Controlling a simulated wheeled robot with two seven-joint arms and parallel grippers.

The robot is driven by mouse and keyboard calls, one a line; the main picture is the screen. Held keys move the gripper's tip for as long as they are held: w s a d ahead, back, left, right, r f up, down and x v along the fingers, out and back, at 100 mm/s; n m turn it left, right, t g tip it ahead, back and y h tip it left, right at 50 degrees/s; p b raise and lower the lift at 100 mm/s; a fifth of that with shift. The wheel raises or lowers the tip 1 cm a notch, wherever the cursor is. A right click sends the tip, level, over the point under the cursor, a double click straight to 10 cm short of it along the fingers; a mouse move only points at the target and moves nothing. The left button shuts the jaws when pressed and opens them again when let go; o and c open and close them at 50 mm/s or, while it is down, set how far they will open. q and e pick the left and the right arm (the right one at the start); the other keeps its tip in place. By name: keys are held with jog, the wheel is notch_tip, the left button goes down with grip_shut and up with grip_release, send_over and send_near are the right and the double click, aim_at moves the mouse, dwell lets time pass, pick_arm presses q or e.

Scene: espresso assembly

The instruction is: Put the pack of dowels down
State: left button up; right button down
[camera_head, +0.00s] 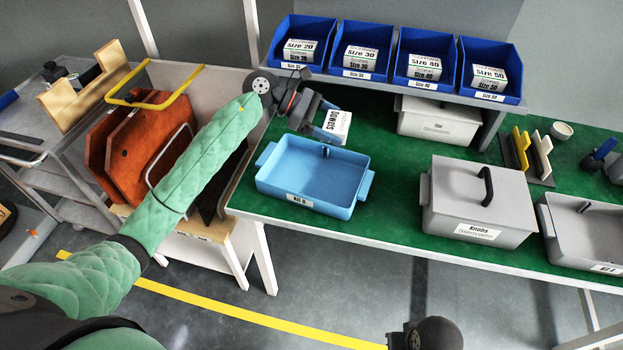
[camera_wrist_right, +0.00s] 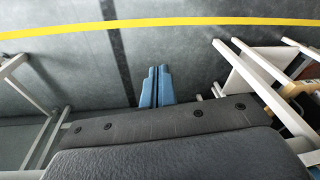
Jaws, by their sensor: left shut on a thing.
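The pack of dowels (camera_head: 338,124) is a small white box with "Dowels" printed on it. My left gripper (camera_head: 326,127) is shut on it and holds it at the back edge of the blue kit tray, in the head view. I cannot tell how high it is above the green table top. The blue kit tray (camera_head: 278,184) has a label on its front and looks empty, apart from a small dark item at its back wall. My right gripper (camera_wrist_right: 157,70) is shut and empty, over the grey floor in the right wrist view.
Several blue bins (camera_head: 297,41) with white size boxes stand on a shelf behind. A white lidded box (camera_head: 437,122) sits below it. A grey lidded box (camera_head: 480,200) marked "Knobs" stands right of the tray. Green table top (camera_head: 387,170) is clear between them. Orange panels (camera_head: 140,150) stand at the left.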

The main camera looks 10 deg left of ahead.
pick_arm(q)
jog(key=a+f+p, duration=0.2)
jog(key=a+f, duration=0.1)
jog(key=a+f+p, duration=0.2)
jog(key=a+f, duration=0.2)
jog(key=a+f+p, duration=0.2)
jog(key=a+f, duration=0.2)
jog(key=shift+s+a, duration=0.2)
jog(key=shift+s, duration=0.1)
pick_arm(e)
notch_tip(320, 180, down, 26)
jog(key=s+d, duration=0.1)
jog(key=shift+d+f+h, duration=0.2)
jog(key=shift+d+h, duration=0.1)
pick_arm(q)
jog(key=shift+f, duration=0.1)
pick_arm(e)
jog(key=shift+w+a+r, duration=0.1)
jog(key=shift+r, duration=0.25)
jog(key=shift+w+a+r, duration=0.15)
jog(key=shift+w+r, duration=0.15)
jog(key=shift+r, duration=0.3)
pick_arm(q)
jog(key=shift+f, duration=0.1)
pick_arm(e)
jog(key=shift+w+r, duration=0.15)
jog(key=shift+r, duration=0.3)
